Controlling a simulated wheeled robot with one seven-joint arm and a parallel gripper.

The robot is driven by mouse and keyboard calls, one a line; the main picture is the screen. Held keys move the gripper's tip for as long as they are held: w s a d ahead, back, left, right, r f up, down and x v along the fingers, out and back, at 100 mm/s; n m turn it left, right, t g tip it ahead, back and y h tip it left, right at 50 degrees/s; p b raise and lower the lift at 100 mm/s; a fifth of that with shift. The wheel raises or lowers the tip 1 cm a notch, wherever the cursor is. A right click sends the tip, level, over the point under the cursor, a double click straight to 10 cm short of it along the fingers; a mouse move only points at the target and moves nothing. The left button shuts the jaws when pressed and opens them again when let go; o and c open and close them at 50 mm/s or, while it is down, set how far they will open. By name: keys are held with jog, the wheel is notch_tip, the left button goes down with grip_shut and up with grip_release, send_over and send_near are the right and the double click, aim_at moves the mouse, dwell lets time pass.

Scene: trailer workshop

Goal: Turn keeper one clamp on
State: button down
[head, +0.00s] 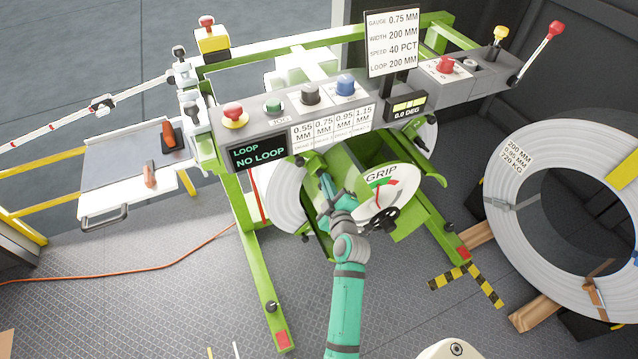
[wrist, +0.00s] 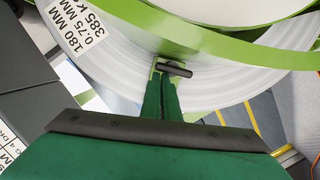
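A small black clamp handle (wrist: 175,69) shows in the wrist view, in front of the side of the silver strip coil and below a green bar. My gripper (wrist: 161,80) is at this handle. Its two green fingers are close together with a narrow gap, and their tips meet or overlap the handle's left part. I cannot tell whether they hold it. In the head view my gripper (head: 325,180) reaches in front of the coil (head: 285,200) on the green machine. The arm hides part of the coil, and the handle cannot be made out clearly there. No keeper number is readable.
The GRIP dial (head: 388,192) and a black handwheel (head: 382,220) sit just right of my gripper. The control panel (head: 290,110) is above, its display reading NO LOOP. A large coil (head: 515,215) stands at right. An orange cable (head: 130,275) crosses the floor at left.

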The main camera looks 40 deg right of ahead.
jog(key=shift+s+d+f, duration=0.35)
jog(key=shift+s+d, duration=0.1)
jog(key=shift+d, duration=0.1)
jog(key=w+a+r, duration=0.1)
jog(key=a+r, duration=0.3)
jog(key=v, duration=0.9)
jog(key=shift+s, duration=0.2)
